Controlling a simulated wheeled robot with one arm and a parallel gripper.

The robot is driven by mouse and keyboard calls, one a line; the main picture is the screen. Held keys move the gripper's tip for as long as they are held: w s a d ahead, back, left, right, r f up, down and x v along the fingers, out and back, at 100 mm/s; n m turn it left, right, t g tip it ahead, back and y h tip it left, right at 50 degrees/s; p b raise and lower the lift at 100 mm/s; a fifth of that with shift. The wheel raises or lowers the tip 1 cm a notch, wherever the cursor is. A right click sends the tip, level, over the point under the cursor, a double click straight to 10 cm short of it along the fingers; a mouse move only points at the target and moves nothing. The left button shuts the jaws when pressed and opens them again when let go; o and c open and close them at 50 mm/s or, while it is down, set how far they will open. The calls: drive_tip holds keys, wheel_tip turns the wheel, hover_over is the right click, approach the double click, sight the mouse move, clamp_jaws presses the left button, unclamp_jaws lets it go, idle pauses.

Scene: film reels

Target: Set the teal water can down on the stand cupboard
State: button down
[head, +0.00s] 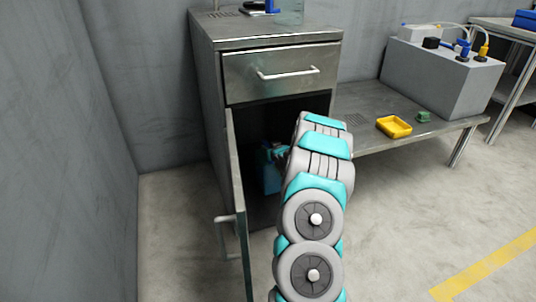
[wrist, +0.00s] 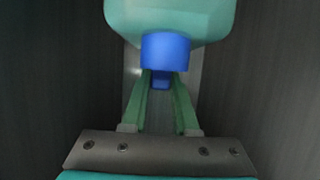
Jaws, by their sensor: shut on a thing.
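The teal water can (head: 269,180) is inside the dark open compartment of the stand cupboard (head: 215,75), partly hidden by my arm. In the wrist view the can's teal body (wrist: 170,18) and blue cap (wrist: 165,52) show at the top. My gripper (wrist: 160,82) has its green fingers shut on the can at the blue cap end. In the head view my gripper is mostly hidden by my arm in the compartment. I cannot tell whether the can touches the cupboard floor.
The cupboard door (head: 238,205) stands open to the left of my arm. A shut drawer (head: 283,73) is above the compartment. The floor at right is clear.

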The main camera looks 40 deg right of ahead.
drive_tip(key=shift+w+d, duration=0.35)
drive_tip(key=shift+w, duration=0.2)
wheel_tip(320, 180, down, 4)
drive_tip(key=shift+r+b, duration=0.25)
drive_tip(key=shift+b, duration=0.1)
drive_tip(key=c, duration=0.7)
unclamp_jaws()
drive_tip(key=shift+s, duration=0.15)
drive_tip(key=p+v, duration=0.1)
drive_tip(key=v, duration=1.1)
drive_tip(key=shift+f, duration=0.1)
